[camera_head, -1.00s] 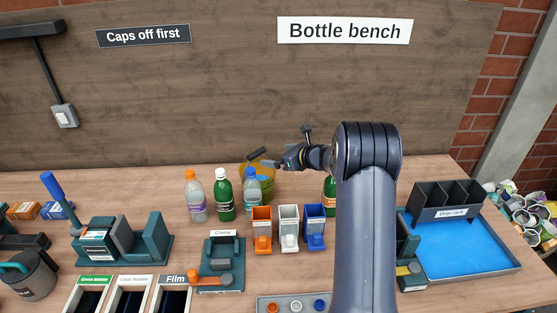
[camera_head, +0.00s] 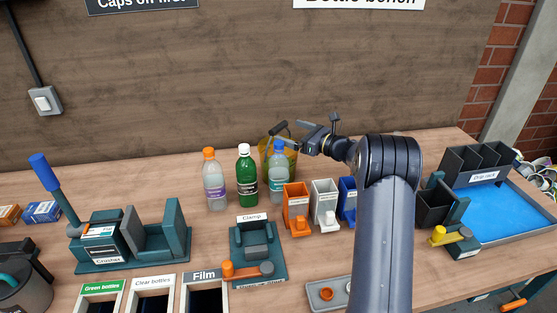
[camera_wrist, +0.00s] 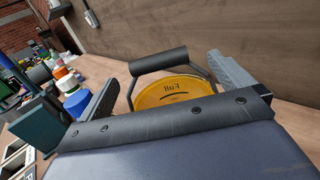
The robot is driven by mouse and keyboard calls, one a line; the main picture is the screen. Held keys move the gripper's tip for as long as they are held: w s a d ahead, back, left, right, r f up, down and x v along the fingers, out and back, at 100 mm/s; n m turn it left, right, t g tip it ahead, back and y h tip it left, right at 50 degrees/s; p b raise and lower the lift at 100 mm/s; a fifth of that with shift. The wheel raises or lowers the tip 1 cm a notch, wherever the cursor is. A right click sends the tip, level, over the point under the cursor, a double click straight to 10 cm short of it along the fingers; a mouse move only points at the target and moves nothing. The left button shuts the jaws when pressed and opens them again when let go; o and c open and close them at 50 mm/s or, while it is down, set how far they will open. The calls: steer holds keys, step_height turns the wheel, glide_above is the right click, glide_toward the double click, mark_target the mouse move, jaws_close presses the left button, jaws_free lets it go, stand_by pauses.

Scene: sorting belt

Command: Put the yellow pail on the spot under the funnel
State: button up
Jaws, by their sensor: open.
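The yellow pail (camera_head: 292,165) stands at the back of the bench, partly hidden by the blue-capped bottle. In the wrist view its yellow top (camera_wrist: 172,92) carries the word "Full", and its dark handle grip (camera_wrist: 158,61) is raised above it. My gripper (camera_head: 296,138) is at the pail's top, level with the handle. In the wrist view my gripper (camera_wrist: 165,75) is open, with one finger on each side of the handle. I cannot tell whether a finger touches it. I cannot make out a funnel or a spot under it.
Orange-capped (camera_head: 214,183), green (camera_head: 246,178) and blue-capped (camera_head: 278,183) bottles stand close in front of the pail. Small orange (camera_head: 296,207), white and blue bins, a clamp (camera_head: 256,245) and a crusher (camera_head: 110,240) are nearer. A blue-floored tray (camera_head: 510,212) lies right. The back left bench is fairly clear.

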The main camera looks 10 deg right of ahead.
mark_target(282, 128)
steer(key=p+x, duration=0.1)
steer(key=x, duration=0.4)
steer(key=shift+w+a+f, duration=0.15)
steer(key=shift+w+a, duration=0.05)
steer(key=shift+a, duration=0.2)
steer(key=c, duration=1.6)
steer(key=shift+c, duration=0.5)
